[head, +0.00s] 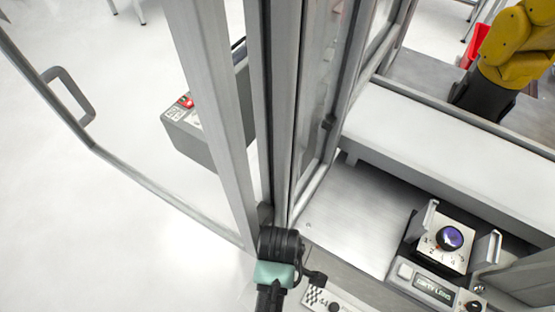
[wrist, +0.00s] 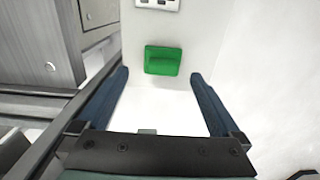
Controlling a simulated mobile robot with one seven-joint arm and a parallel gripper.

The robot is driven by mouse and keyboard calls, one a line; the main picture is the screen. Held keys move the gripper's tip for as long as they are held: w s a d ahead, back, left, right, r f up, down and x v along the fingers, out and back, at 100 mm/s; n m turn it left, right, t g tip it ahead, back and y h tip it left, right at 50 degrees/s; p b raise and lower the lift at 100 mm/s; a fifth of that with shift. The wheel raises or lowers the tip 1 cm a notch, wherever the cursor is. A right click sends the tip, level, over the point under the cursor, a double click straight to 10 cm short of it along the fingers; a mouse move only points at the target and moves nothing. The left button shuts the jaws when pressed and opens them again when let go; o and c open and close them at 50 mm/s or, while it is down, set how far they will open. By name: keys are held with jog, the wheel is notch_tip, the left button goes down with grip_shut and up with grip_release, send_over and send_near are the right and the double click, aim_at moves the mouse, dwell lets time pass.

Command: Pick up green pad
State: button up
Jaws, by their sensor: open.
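The green pad (wrist: 163,60) is a small rounded block in the wrist view, upper middle, against a pale surface. My gripper (wrist: 159,74) shows there with its two dark blue fingers wide apart and nothing between them but pale background. The pad appears between and slightly beyond the fingertips; I cannot tell the exact distance. It is not seen in the head view, where part of my arm stands at the bottom middle and the fingers are hidden or out of frame.
A white device (wrist: 158,4) lies beyond the pad. Grey metal cabinetry (wrist: 45,60) runs along the left of the wrist view. In the head view, a metal-framed glass door (head: 320,90), a grey box (head: 205,125), a dial unit (head: 447,242) and a yellow arm (head: 517,50) show.

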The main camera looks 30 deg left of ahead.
jog(key=f, duration=0.5)
jog(key=shift+s+f, duration=0.1)
jog(key=shift+s, duration=0.15)
jog(key=c, duration=1.3)
jog(key=shift+r, duration=0.95)
jog(key=shift+s+r, duration=0.4)
jog(key=shift+r, duration=0.4)
jog(key=s+b, duration=0.2)
jog(key=s, duration=1.5)
jog(key=shift+a+b, duration=0.3)
